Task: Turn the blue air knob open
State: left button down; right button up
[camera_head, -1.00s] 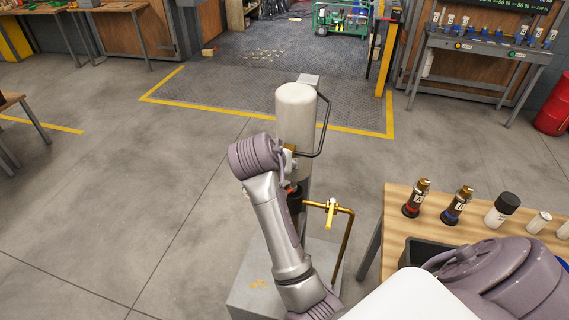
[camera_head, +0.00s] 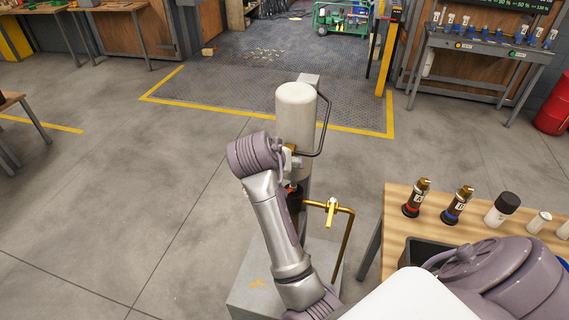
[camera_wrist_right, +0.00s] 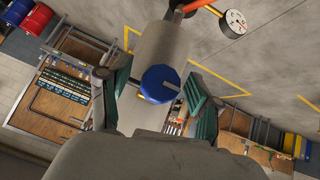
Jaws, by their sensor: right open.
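The blue air knob (camera_wrist_right: 160,84) faces the camera in the right wrist view, mounted on the pale tank (camera_wrist_right: 158,48). My right gripper (camera_wrist_right: 159,88) is open, with one dark green finger on each side of the knob. Gaps show between the fingers and the knob. In the head view, the white tank (camera_head: 296,108) stands upright, and my right gripper (camera_head: 291,160) is at its lower front, partly hidden by my wrist. The blue knob is hidden there. My left gripper is not in view.
A brass pipe with a yellow-handled valve (camera_head: 331,212) stands right of the arm. A wooden table (camera_head: 398,215) at the right holds several small canisters. A round gauge (camera_wrist_right: 235,22) shows by the tank in the wrist view. Floor to the left is clear.

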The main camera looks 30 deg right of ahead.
notch_tip(320, 180, up, 10)
jog(key=shift+f, duration=0.1)
jog(key=shift+a+f, duration=0.1)
jog(key=shift+f, duration=0.05)
dwell(0.6)
